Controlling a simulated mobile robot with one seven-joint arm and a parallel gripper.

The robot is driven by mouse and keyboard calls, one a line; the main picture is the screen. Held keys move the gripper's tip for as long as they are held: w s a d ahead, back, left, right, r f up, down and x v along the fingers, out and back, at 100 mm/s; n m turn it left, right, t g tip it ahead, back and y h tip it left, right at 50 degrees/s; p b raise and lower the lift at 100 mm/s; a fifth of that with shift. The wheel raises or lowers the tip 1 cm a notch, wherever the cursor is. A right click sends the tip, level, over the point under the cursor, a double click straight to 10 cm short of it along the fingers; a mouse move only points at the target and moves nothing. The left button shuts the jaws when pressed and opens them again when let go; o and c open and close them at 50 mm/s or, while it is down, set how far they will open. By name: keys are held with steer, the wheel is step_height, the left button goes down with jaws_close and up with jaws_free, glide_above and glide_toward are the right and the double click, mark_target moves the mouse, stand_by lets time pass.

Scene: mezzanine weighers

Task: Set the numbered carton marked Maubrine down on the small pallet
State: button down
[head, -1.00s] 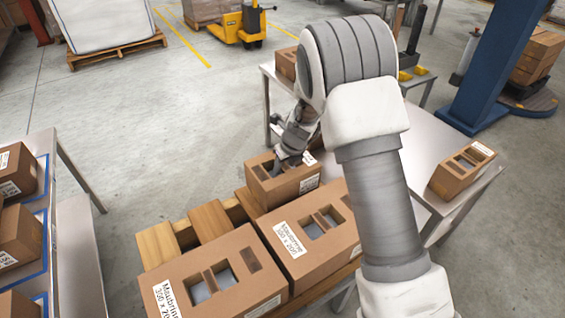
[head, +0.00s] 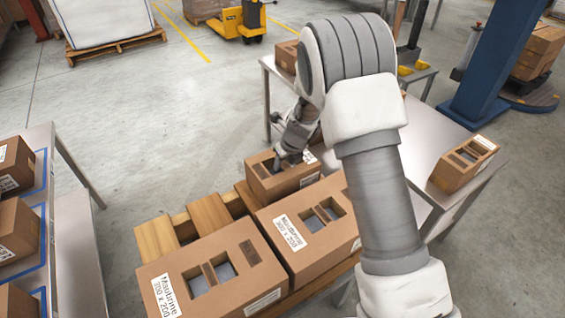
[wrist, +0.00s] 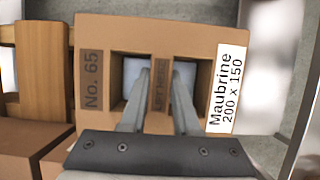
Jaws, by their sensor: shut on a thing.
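The small brown carton (head: 284,184) is at the far end of the wooden pallet (head: 210,213). In the wrist view the carton (wrist: 165,37) reads "Maubrine 200 x 150" on a white label and "No. 65" on a dark patch. My gripper (wrist: 158,88) reaches into its two top openings, one finger on each side of the middle bar, and is shut on that bar. In the head view my gripper (head: 287,160) is over the carton's top. The carton looks level. I cannot tell whether its underside touches the pallet slats.
Two larger cartons (head: 210,275) (head: 290,255) stand on the pallet's near part, with bare slats to the left. A metal table (head: 415,140) lies right, with a carton (head: 464,165) at its edge. Another table (head: 85,235) with several cartons stands left.

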steer(key=shift+f, duration=0.2)
steer(key=c, duration=0.6)
jaws_free()
steer(key=shift+o, duration=0.2)
